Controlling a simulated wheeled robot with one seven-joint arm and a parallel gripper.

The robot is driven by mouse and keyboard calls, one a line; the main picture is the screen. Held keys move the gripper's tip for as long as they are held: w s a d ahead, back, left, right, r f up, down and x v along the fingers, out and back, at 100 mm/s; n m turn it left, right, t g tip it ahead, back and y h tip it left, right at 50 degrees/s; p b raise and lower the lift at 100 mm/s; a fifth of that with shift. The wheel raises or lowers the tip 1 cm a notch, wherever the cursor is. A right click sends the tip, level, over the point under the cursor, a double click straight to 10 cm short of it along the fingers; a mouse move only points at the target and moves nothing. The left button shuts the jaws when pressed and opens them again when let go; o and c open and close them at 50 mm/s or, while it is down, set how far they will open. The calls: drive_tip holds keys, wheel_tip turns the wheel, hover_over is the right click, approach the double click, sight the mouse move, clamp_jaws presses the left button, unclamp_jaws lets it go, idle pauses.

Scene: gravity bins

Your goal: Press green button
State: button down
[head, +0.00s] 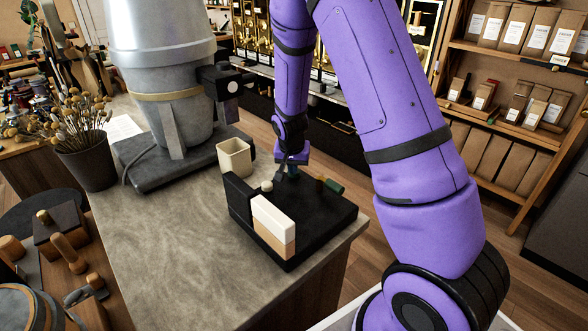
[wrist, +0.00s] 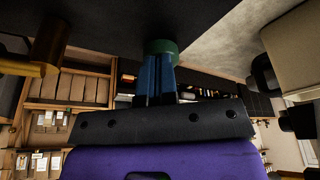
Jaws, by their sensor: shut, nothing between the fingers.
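A black device (head: 310,215) with a white and tan front block sits on the grey counter. My gripper (head: 291,175) points down over the far part of its top, with its blue fingers closed together and empty. In the wrist view, the fingertips (wrist: 160,55) meet a round green button (wrist: 163,45) on the dark surface. The fingers overlap part of the button; I cannot tell whether they press it down. In the head view, the button under the fingertips is too small to make out clearly.
A brass-coloured knob (head: 319,184) and a dark green piece (head: 334,187) stand right of my gripper; the brass one also shows in the wrist view (wrist: 48,42). A white knob (head: 267,186) and a cream cup (head: 234,158) are left. A large grey machine (head: 165,70) stands behind.

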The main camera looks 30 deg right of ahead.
drive_tip(key=shift+f, duration=0.25)
drive_tip(key=shift+r, duration=3)
drive_tip(key=shift+r, duration=0.15)
drive_tip(key=v, duration=1.1)
drive_tip(key=s+a+r+n+t+y, duration=0.1)
drive_tip(key=s+a+r+n+y, duration=0.2)
drive_tip(key=s+r, duration=1)
drive_tip(key=s+a+r+n+t, duration=0.1)
drive_tip(key=s+n, duration=0.3)
drive_tip(key=s, duration=1.1)
drive_tip(key=shift+s+a+r+n+t+h, duration=0.35)
drive_tip(key=shift+a+r, duration=0.3)
drive_tip(key=shift+a, duration=0.25)
